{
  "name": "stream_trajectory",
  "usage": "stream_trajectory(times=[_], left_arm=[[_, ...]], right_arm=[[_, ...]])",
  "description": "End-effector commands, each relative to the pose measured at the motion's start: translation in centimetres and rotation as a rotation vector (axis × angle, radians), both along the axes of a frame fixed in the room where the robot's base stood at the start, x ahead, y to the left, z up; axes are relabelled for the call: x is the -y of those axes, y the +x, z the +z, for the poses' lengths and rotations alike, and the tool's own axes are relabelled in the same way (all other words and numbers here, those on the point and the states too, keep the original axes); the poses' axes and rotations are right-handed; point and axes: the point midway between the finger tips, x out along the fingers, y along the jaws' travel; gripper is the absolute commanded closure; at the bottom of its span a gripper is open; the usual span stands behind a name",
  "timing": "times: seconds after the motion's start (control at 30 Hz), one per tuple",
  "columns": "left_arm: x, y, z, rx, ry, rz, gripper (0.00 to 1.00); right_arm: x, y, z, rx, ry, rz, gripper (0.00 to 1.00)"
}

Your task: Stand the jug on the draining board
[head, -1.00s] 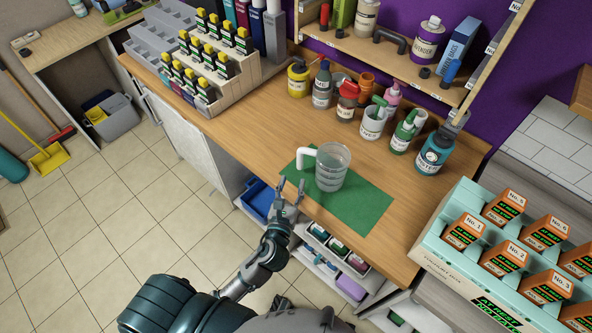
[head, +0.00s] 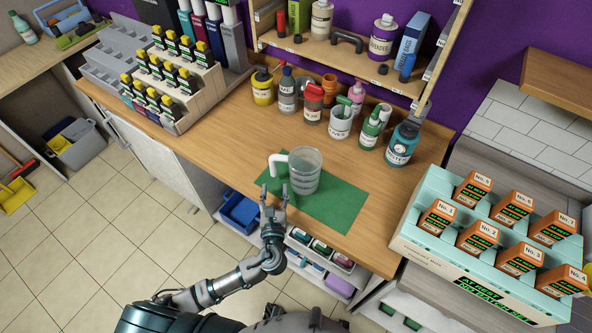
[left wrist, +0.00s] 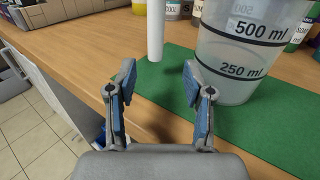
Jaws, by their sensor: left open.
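The jug (head: 305,172) is a clear measuring jug with a white handle (head: 279,164) on its left side. It stands upright on a green mat (head: 340,203) on the wooden worktop. In the left wrist view the jug (left wrist: 243,60) shows 500 ml and 250 ml marks, and its handle (left wrist: 156,30) is just beyond the fingertips. My left gripper (head: 273,192) is open and empty at the worktop's front edge, close to the handle and apart from it. The left wrist view shows its two fingers (left wrist: 158,80) spread. My right gripper is not in view. I see no clear draining board.
Several bottles stand behind the mat, including a teal one (head: 402,145) and a yellow one (head: 262,86). A stepped rack (head: 190,85) is at the left. A mint box (head: 470,255) of orange cartons stands at the right. Blue bins (head: 240,212) sit below the worktop.

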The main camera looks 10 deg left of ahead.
Motion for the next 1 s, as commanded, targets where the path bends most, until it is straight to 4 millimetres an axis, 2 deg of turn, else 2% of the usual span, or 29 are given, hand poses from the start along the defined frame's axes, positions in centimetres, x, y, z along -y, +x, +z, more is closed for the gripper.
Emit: stream_trajectory(times=[0.1, 0.37, 0.6, 0.87, 1.0], left_arm=[[-0.4, 1.7, 0.0, 0.002, 0.001, -0.001, 0.48], [-1.3, 3.9, 0.4, 0.003, 0.001, 0.001, 0.48], [-2.4, 7.0, 0.6, 0.0, 0.0, 0.0, 0.48], [-2.4, 7.3, 0.5, -0.001, -0.001, -0.002, 0.48], [-2.4, 7.3, 0.5, -0.001, 0.0, -0.002, 0.81]], right_arm=[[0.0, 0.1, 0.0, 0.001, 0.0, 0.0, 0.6], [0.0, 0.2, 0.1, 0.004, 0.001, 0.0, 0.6], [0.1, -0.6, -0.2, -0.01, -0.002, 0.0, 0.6], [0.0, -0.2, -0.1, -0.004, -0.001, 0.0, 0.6], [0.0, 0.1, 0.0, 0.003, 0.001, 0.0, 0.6]])
